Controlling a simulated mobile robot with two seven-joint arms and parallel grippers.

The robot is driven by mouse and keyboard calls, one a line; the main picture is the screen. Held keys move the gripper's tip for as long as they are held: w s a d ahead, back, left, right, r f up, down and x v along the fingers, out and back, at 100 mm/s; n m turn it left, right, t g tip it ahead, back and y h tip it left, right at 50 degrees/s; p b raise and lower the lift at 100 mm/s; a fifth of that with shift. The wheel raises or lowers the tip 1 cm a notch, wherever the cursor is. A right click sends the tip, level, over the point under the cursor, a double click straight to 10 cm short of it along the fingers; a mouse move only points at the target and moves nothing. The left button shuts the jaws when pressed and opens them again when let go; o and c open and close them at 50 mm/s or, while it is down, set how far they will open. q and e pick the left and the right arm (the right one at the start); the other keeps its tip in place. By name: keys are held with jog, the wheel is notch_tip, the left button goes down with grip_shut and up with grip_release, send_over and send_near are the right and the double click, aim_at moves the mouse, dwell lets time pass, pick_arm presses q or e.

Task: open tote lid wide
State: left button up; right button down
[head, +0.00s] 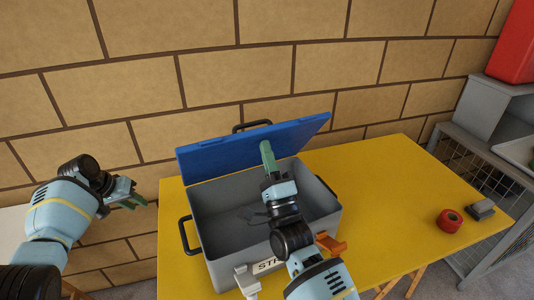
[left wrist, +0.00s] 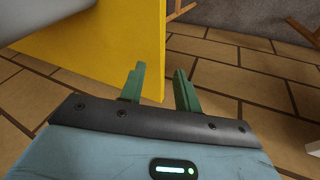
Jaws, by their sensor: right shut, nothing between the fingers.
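The grey tote (head: 220,248) stands on the yellow table (head: 400,200), with black side handles and a partly hidden label on its front. Its blue lid (head: 225,157) is raised and leans back behind the tote. My right gripper (head: 267,150) is shut and empty, reaching over the tote with its green fingertips in front of the lid's inner side; I cannot tell whether they touch it. My left gripper (head: 135,201) is away from the tote, left of the table. It also shows in the left wrist view (left wrist: 161,82), open with nothing between its fingers.
An orange latch (head: 330,243) and a light grey latch (head: 246,281) are at the tote's front. A red tape roll (head: 449,220) and a small grey block (head: 481,210) lie at the table's right. A brick wall is behind; wire-mesh shelving stands right.

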pick_arm(q)
jog(key=s+a+f+y, duration=0.1)
jog(key=s+f, duration=0.3)
jog(key=f, duration=0.3)
jog(key=s+f+y, duration=0.1)
jog(key=s+f, duration=0.4)
jog(key=f, duration=0.3)
jog(key=s+d+f+m+t+y, duration=0.1)
jog(key=s+d+f, duration=0.5)
jog(key=s+f, duration=0.55)
jog(key=s+d+m+t, duration=0.1)
jog(key=s+d, duration=0.3)
jog(key=s, duration=0.5)
jog(key=s+d+m+t, duration=0.1)
jog(key=s+d, duration=0.3)
jog(key=s, duration=0.4)
jog(key=s+d+r, duration=0.2)
jog(key=s+r, duration=0.1)
jog(key=s, duration=0.3)
jog(key=s+d+r+t+h, duration=0.1)
jog(key=s+d+r, duration=0.2)
jog(key=s, duration=0.3)
jog(key=shift+s+r, duration=0.15)
jog(key=shift+r, duration=0.65)
jog(key=shift+a, duration=0.1)
